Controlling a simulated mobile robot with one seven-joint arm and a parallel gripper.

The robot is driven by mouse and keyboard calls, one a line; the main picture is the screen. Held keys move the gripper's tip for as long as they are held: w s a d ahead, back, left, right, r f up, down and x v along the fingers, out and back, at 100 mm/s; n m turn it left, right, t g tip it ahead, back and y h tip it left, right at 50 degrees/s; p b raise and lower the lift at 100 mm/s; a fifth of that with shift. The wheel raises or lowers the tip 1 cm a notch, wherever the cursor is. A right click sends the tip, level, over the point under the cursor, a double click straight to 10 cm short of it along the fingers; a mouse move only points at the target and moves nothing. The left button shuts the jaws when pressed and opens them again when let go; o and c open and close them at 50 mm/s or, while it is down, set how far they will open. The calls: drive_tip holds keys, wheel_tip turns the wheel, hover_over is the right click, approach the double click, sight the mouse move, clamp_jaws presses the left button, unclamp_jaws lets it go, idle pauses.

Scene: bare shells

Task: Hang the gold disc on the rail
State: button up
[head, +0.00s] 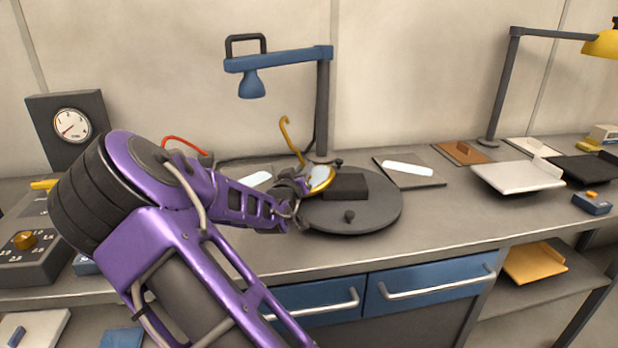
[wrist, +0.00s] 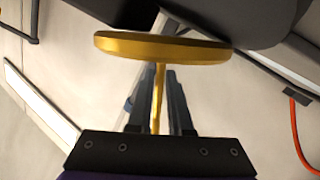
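The gold disc (head: 321,179) has a thin gold stem with a curved hook (head: 286,128) at its upper end. My gripper (head: 300,186) is beside the disc, above the left part of a round dark plate. In the wrist view the disc (wrist: 160,46) is seen nearly edge-on past the fingertips. Its stem (wrist: 158,92) runs between the two fingers (wrist: 163,85), which look closed on it. A blue horizontal bar (head: 285,58) on a dark post stands above and behind, with a black loop (head: 245,44) on top. I cannot tell which of these is the rail.
The round dark plate (head: 372,211) carries a dark block (head: 345,187) and a small knob. A blue lamp head (head: 251,84) hangs from the bar. A gauge box (head: 88,155) stands left. Trays (head: 517,176) lie right. The bench's front middle is clear.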

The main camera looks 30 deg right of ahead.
clamp_jaws()
idle(0.4)
drive_tip(key=shift+r, duration=0.1)
idle(0.6)
wheel_tip(320, 180, up, 12)
drive_tip(key=p, duration=0.9)
drive_tip(key=shift+s+a, duration=0.1)
